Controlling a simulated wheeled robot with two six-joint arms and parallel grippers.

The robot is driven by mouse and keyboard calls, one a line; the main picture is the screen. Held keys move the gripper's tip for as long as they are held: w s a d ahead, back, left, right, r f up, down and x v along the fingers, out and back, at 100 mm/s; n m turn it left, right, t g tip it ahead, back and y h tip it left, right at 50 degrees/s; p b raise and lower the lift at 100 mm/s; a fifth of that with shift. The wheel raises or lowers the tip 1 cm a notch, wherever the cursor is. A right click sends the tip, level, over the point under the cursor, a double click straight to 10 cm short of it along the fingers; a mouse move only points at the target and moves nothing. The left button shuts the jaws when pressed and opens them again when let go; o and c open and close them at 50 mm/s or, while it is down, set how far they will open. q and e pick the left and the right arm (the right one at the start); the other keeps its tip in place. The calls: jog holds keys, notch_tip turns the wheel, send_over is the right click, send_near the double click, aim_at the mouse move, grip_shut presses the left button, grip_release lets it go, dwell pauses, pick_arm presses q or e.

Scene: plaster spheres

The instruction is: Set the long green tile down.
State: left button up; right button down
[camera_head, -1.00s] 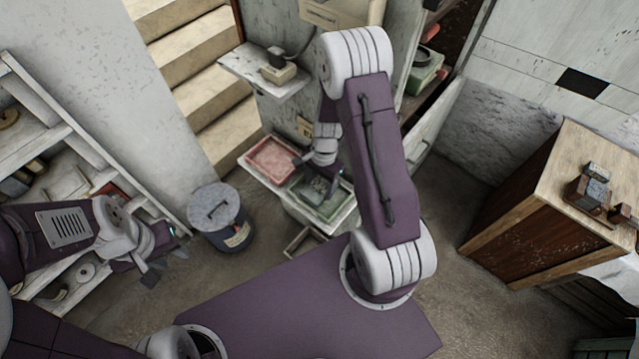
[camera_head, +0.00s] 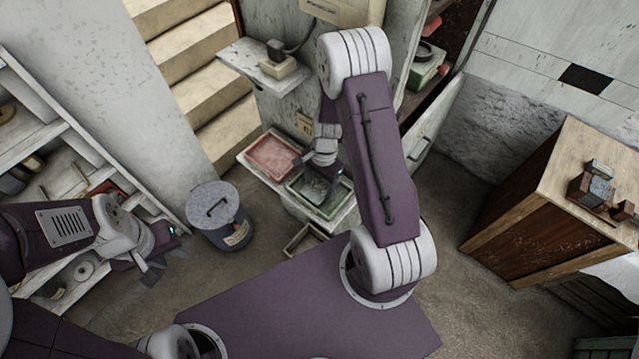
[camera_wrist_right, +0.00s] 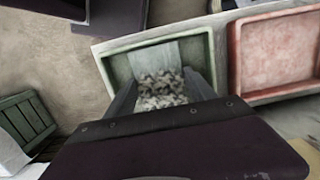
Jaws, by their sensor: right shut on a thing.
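My right gripper (camera_wrist_right: 162,95) is shut on a flat piece, which I take to be the long green tile (camera_wrist_right: 155,56). Its far part is pale grey-green; a speckled grey-white patch shows nearer, between the fingers. The piece is over or inside the green-rimmed tray (camera_wrist_right: 109,70); I cannot tell whether it touches the bottom. In the head view the right gripper (camera_head: 318,178) points down at the same green tray (camera_head: 341,205), its wrist hiding part of it. My left gripper (camera_head: 162,266) is open and looks empty, near the left shelves.
A red tray (camera_head: 270,155) stands beside the green one on a pale ledge. A lidded grey bucket (camera_head: 220,222) is on the floor to the left. A wooden cabinet (camera_head: 535,205) with small blocks on top stands at the right. Bare floor lies between cabinet and ledge.

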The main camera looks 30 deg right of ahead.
jog(key=shift+f+b, duration=0.4)
jog(key=shift+f, duration=0.2)
jog(key=shift+c, duration=1.2)
grip_release()
notch_tip(320, 180, up, 4)
jog(key=p, duration=0.4)
jog(key=shift+r, duration=0.15)
